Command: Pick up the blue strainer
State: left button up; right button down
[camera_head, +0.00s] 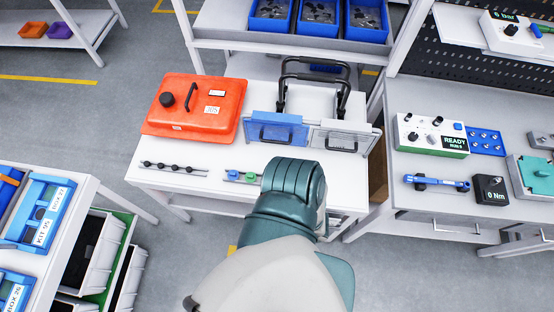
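The blue strainer (291,129) is a flat blue panel with a dark handle on its front. It stands upright near the middle of the white table (221,168). A similar grey-white strainer (345,138), also with a dark handle, stands right beside it. A black tubular frame (318,77) rises behind the two. One of my arms, teal and white, reaches up from the bottom centre and ends in view just below the strainers. I cannot tell which arm it is. Neither gripper shows, and nothing visible touches the blue strainer.
An orange-red case (207,108) lies on the table's left. A rail with dark knobs (174,168) and one with green and blue pieces (242,177) lie in front. Shelf posts and blue bins (317,18) stand behind. An instrument bench (440,200) is at right, boxes (40,212) at left.

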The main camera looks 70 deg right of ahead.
aim_at(233, 175)
jog(key=k+z, duration=0.1)
jog(key=z, duration=1.6)
